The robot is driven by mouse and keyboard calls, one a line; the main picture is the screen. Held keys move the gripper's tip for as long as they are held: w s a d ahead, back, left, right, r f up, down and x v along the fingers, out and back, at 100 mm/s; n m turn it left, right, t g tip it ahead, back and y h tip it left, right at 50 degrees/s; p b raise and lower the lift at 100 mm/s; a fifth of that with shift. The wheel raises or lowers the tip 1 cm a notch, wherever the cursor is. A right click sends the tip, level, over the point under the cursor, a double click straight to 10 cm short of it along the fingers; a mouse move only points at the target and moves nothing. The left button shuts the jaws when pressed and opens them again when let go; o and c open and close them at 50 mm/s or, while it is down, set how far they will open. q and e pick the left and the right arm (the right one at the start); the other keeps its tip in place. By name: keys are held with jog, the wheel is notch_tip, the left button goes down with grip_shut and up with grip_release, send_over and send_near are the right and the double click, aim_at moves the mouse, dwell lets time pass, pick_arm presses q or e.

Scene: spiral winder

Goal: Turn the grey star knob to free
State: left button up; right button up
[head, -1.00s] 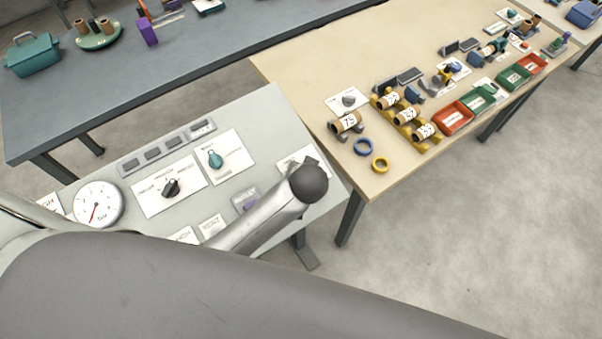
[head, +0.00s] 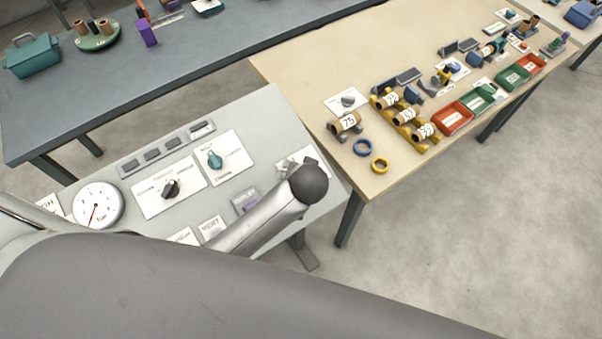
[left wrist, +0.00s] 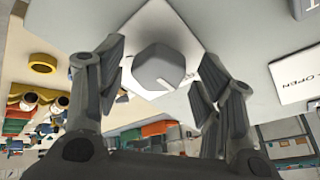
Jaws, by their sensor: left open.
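A light grey knob (left wrist: 162,70) with faceted sides and a notch sits on a white plate (left wrist: 185,37) in the left wrist view. My left gripper (left wrist: 162,58) is open, with one finger on each side of the knob and gaps showing between fingers and knob. In the head view, my left arm reaches over the right end of the grey console; the gripper is mostly hidden behind the dark wrist joint. The knob's setting cannot be read. My right gripper is not in view.
The console (head: 262,112) also carries a teal knob (head: 215,159), a black knob (head: 171,188) and a dial gauge (head: 97,205). A beige table (head: 310,70) beside it holds another grey knob (head: 348,100), rolls, rings and coloured bins.

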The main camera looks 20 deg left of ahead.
pick_arm(q)
jog(key=v, duration=1.2)
